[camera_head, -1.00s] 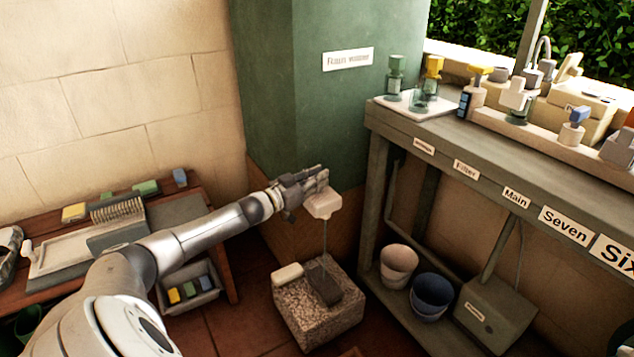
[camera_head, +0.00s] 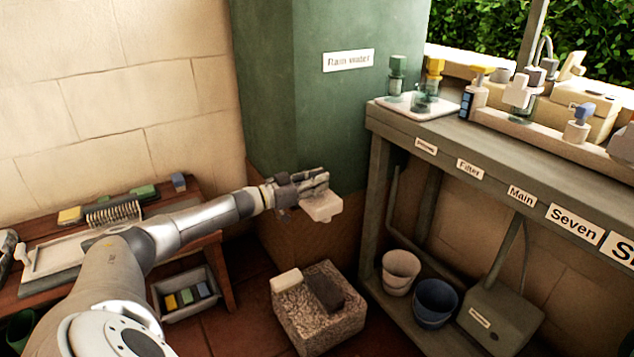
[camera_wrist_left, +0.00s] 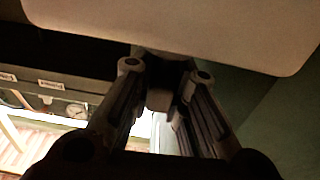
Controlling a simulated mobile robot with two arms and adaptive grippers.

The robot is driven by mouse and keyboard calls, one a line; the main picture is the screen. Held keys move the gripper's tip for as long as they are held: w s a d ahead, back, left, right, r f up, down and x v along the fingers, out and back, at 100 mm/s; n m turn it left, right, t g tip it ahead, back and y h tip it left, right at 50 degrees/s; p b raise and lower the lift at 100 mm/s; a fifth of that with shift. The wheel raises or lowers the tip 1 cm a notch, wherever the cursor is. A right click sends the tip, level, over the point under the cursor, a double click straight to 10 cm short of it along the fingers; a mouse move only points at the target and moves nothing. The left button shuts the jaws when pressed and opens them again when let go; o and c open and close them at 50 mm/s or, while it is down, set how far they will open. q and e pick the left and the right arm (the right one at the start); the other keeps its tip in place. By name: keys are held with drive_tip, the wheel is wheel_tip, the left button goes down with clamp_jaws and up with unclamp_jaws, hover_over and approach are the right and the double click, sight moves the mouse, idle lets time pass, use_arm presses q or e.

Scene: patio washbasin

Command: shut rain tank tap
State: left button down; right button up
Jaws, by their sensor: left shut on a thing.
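No water stream shows below the tap. In the left wrist view the two fingers stand on either side of a small grey handle (camera_wrist_left: 160,99), below a broad pale surface (camera_wrist_left: 180,35). The fingers partly hide the handle in the head view. My right gripper is not in view.
A shelf bench (camera_head: 480,150) with bottles and a white tray (camera_head: 410,110) stands right. Buckets (camera_head: 436,302) sit below it. A low wooden table (camera_head: 205,190) is left.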

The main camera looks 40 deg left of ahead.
use_arm(q)
drive_tip(key=c, duration=1.4)
unclamp_jaws()
drive_tip(key=shift+s+a+f, duration=0.1)
drive_tip(key=shift+s+a, duration=0.1)
drive_tip(key=shift+s, duration=0.35)
drive_tip(key=shift+v, duration=5.3)
